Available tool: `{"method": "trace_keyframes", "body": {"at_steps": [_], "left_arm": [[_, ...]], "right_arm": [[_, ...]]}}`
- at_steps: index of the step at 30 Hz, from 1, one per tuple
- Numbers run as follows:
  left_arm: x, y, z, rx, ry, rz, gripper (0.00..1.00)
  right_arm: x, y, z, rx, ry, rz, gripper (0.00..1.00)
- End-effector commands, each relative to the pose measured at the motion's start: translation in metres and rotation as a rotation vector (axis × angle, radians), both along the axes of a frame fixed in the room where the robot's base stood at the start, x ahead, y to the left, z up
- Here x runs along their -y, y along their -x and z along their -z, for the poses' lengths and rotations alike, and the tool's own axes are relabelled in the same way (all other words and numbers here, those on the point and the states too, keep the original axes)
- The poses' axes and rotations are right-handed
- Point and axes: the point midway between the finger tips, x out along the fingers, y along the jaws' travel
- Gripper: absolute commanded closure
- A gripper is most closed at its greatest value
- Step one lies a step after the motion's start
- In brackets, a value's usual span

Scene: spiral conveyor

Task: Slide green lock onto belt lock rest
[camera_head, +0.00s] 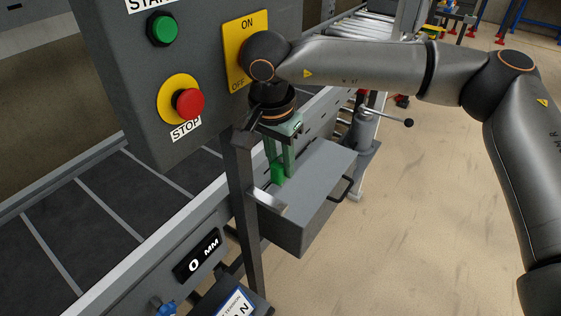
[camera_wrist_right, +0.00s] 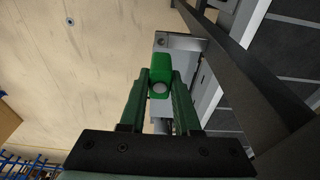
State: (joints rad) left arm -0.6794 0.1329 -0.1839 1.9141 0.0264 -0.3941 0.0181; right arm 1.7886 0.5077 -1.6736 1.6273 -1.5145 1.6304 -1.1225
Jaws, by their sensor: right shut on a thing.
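The green lock (camera_wrist_right: 160,72) is a small bright green block with a pale round spot on its end. My right gripper (camera_wrist_right: 160,88) is shut on it, one finger on each side. In the head view, the right gripper (camera_head: 281,165) points down and the green lock (camera_head: 277,174) shows between its fingers, above a grey box. A light metal bracket (camera_head: 268,202), which may be the belt lock rest, sticks out from the dark post just below the lock. The bracket also shows beyond the lock in the wrist view (camera_wrist_right: 180,43). Whether lock and bracket touch is unclear. My left gripper is not in view.
The control panel (camera_head: 215,60) with green and red buttons stands close left of my right wrist. The dark post (camera_head: 243,215) is beside the gripper. The grey box (camera_head: 310,195) lies under it. The conveyor belt (camera_head: 90,215) runs at left; open floor is at right.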

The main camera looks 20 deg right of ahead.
Motion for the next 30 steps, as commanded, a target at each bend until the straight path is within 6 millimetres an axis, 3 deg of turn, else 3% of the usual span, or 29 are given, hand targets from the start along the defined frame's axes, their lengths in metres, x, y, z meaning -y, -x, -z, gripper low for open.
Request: {"method": "trace_keyframes", "body": {"at_steps": [14,30], "left_arm": [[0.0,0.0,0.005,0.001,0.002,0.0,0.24],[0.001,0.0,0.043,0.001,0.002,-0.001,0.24]], "right_arm": [[0.0,0.001,0.003,0.0,0.004,-0.002,1.0],[-0.001,0.001,0.05,0.001,0.002,-0.002,1.0]]}}
